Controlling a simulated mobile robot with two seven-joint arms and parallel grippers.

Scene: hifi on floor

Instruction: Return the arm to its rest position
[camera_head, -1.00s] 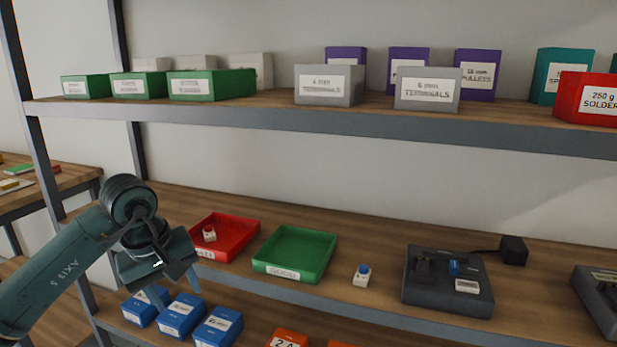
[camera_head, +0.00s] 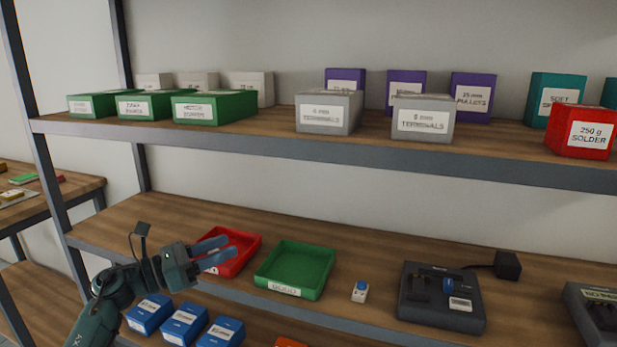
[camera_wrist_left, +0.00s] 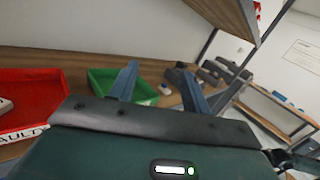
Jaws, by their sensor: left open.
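My left arm comes in from the lower left in the head view. Its gripper (camera_head: 217,254) is open and empty, its two blue-grey fingers pointing right in front of the red tray (camera_head: 246,262). The fingers also show in the left wrist view (camera_wrist_left: 158,88), spread apart with nothing between them. The green tray (camera_head: 325,262) stands to the right of the fingers on the middle shelf. The fingers hide part of the red tray and its contents in the head view. My right gripper is in neither view.
A small white device with a blue button (camera_head: 360,291) and a dark test fixture (camera_head: 441,321) stand on the middle shelf. Blue boxes (camera_head: 184,323) sit on the shelf below. The upper shelf edge (camera_head: 270,144) runs above the arm. A side table (camera_head: 75,189) stands at the left.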

